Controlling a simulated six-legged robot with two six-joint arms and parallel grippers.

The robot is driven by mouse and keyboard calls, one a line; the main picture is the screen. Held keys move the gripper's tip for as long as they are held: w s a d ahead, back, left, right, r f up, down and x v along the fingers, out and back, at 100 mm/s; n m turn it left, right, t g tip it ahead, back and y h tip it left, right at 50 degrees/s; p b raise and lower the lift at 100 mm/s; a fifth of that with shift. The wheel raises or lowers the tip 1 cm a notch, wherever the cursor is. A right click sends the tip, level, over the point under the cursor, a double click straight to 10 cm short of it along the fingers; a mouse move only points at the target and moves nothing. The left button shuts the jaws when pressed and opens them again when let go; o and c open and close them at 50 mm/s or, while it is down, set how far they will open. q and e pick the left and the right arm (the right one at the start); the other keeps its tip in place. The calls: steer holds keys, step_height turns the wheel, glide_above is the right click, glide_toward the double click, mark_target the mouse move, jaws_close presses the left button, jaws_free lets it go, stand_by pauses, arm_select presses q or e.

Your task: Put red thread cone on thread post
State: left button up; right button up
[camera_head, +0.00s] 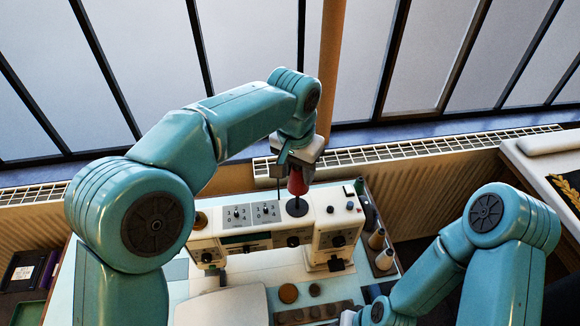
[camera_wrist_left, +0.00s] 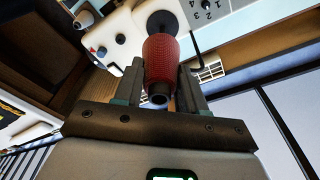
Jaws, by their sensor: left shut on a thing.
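The red thread cone (camera_head: 297,184) is held between the fingers of my left gripper (camera_head: 297,172), above the white sewing machine (camera_head: 335,207). The left wrist view also shows the cone (camera_wrist_left: 161,60), gripped between both fingers of my left gripper (camera_wrist_left: 160,88). A round black disc (camera_head: 297,207) on the machine's top lies just below the cone; it looks like the thread post's base. The disc also shows beyond the cone in the wrist view (camera_wrist_left: 163,20). The post's pin cannot be made out, nor whether the cone touches it. My right arm is at lower right; its fingertips are hidden.
Round buttons (camera_head: 288,293) lie on the table in front. A thin upright rod (camera_head: 279,190) stands just left of the red cone. A radiator and window are behind.

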mark_target(297, 190)
arm_select(q)
steer(key=shift+w+f+b, duration=0.1)
steer(key=shift+f+b, duration=0.25)
steer(key=shift+f, duration=0.3)
steer(key=shift+f+b, duration=0.7)
step_height(297, 190, down, 2)
steer(key=shift+f+b, duration=0.15)
steer(key=shift+b, duration=0.9)
steer(key=shift+f+b, duration=0.65)
steer(key=shift+f, duration=0.3)
steer(key=o, duration=1.2)
steer(key=shift+c, duration=0.2)
